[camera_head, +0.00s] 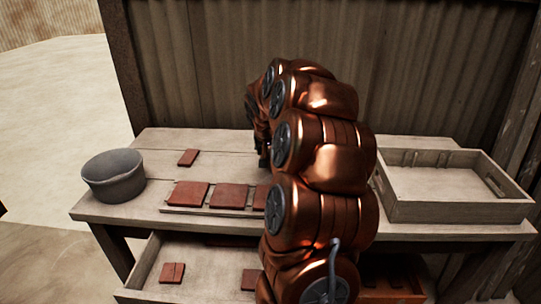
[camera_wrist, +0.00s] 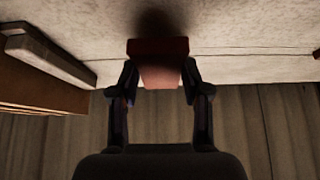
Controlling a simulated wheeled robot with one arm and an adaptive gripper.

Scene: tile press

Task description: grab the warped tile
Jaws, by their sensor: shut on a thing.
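My gripper (camera_wrist: 155,85) is shut on a reddish-brown tile (camera_wrist: 163,72) in the wrist view, with one finger at each side edge. The tile is close to the pale bench top, with a dark shadow beside it; I cannot tell whether it touches. Its warp cannot be made out from this angle. In the head view my copper arm hides the held tile and most of my gripper. Another tile (camera_head: 187,158) lies alone at the back left of the bench. A row of tiles (camera_head: 230,197) sits on a flat board, its right end hidden by my arm.
A grey bucket (camera_head: 113,178) stands at the bench's left end. A wooden tray (camera_head: 455,211) stands at the right end. Below, an open drawer (camera_head: 210,270) holds several tiles (camera_head: 172,272). A corrugated wall (camera_head: 200,70) rises behind the bench.

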